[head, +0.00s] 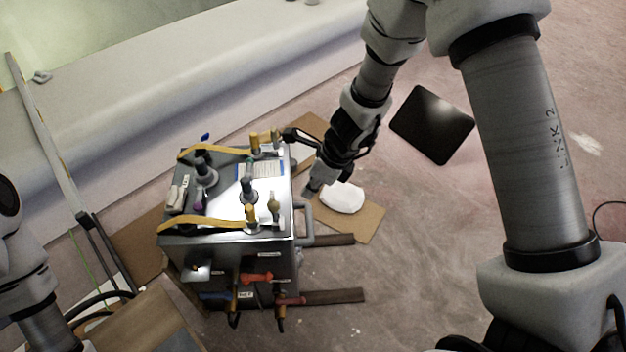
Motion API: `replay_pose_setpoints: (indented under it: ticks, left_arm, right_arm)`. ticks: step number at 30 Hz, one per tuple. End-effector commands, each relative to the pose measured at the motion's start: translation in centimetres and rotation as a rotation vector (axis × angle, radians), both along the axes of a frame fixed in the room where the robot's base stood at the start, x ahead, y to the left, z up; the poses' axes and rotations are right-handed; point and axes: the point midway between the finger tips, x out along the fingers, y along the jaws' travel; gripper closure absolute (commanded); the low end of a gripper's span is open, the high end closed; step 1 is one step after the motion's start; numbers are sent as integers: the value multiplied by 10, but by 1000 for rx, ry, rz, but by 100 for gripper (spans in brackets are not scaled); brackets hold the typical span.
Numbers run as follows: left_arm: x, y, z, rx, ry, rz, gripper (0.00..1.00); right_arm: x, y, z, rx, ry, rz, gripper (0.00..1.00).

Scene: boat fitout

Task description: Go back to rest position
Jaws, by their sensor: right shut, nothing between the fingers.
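My right gripper (303,162) hangs at the right edge of a metal box (240,215), its fingers pointing left and down beside the box's upper right corner. It is shut and holds nothing. I cannot tell whether it touches the box. The box has several valves and knobs on top, two yellow straps and a handle on its right side. Part of my left arm (30,285) shows at the lower left edge, but its gripper is out of view.
A white lump (342,197) lies on cardboard (362,221) right of the box. A black panel (432,124) lies farther right. A long pale hull (200,90) runs behind. A wooden board (150,325) is at the lower left. The floor at right looks mostly clear.

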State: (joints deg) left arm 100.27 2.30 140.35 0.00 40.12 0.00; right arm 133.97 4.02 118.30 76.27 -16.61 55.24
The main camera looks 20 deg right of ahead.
Motion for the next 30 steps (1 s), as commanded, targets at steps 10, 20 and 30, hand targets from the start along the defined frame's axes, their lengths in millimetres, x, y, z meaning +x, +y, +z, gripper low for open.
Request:
replay_pose_setpoints:
  ticks: [10,20,30]
  left_arm:
    - [0,0,5,0,1,0,11]
    - [0,0,6,0,1,0,11]
    - [0,0,37,0,1,0,11]
  right_arm:
    - [-2,-2,9,-1,1,0,100]
    - [-5,-2,5,-1,13,0,100]
    - [-193,-28,-107,-145,425,394,100]
